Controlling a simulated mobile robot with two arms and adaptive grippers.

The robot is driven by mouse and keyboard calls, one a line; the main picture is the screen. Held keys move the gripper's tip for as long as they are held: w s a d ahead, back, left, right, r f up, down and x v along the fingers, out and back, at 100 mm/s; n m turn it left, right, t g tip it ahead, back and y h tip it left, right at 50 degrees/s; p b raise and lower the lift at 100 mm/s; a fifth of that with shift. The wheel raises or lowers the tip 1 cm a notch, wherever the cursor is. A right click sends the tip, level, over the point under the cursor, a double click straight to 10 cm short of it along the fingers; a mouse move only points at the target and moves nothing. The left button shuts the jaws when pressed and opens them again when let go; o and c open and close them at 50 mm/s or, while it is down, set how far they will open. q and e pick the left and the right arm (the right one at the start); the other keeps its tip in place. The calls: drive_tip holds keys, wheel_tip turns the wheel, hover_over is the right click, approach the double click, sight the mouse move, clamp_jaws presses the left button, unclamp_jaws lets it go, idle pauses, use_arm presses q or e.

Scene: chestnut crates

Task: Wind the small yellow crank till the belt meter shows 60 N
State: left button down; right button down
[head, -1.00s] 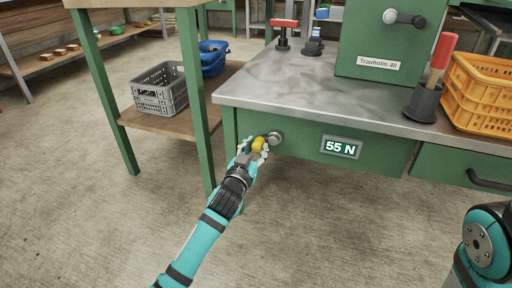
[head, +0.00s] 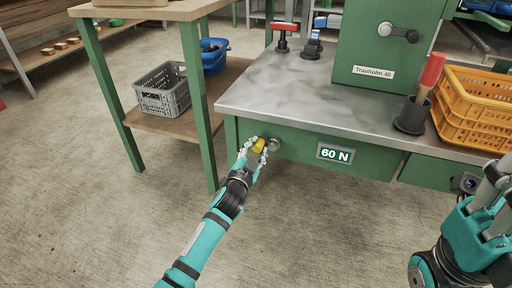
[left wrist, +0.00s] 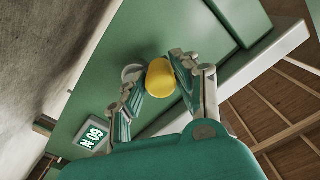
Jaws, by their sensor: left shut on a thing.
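The small yellow crank (head: 259,146) sits on the green front of the workbench, beside a round grey hub (head: 274,144). My left gripper (head: 255,149) is shut on its yellow knob. In the left wrist view the yellow knob (left wrist: 160,78) lies between the two fingers (left wrist: 158,88). The belt meter (head: 335,153) on the bench front reads 60 N, and it also shows tilted in the left wrist view (left wrist: 92,134). My right arm is at the right edge of the head view; its fingers cannot be made out clearly.
The bench top (head: 290,85) carries a red-handled clamp (head: 283,38), a green housing labelled Trauholm 40 (head: 365,55), a dark cup (head: 412,116) with a red-handled tool, and an orange crate (head: 470,125). A grey crate (head: 165,100) is on a shelf at left. The floor below is clear.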

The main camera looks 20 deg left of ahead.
use_arm(q)
drive_tip(key=shift+r, duration=0.1)
idle(0.3)
drive_tip(key=c, duration=1)
unclamp_jaws()
drive_tip(key=shift+s, duration=0.1)
drive_tip(key=s, duration=1.1)
drive_tip(key=shift+s+a, duration=0.2)
drive_tip(key=shift+s, duration=0.2)
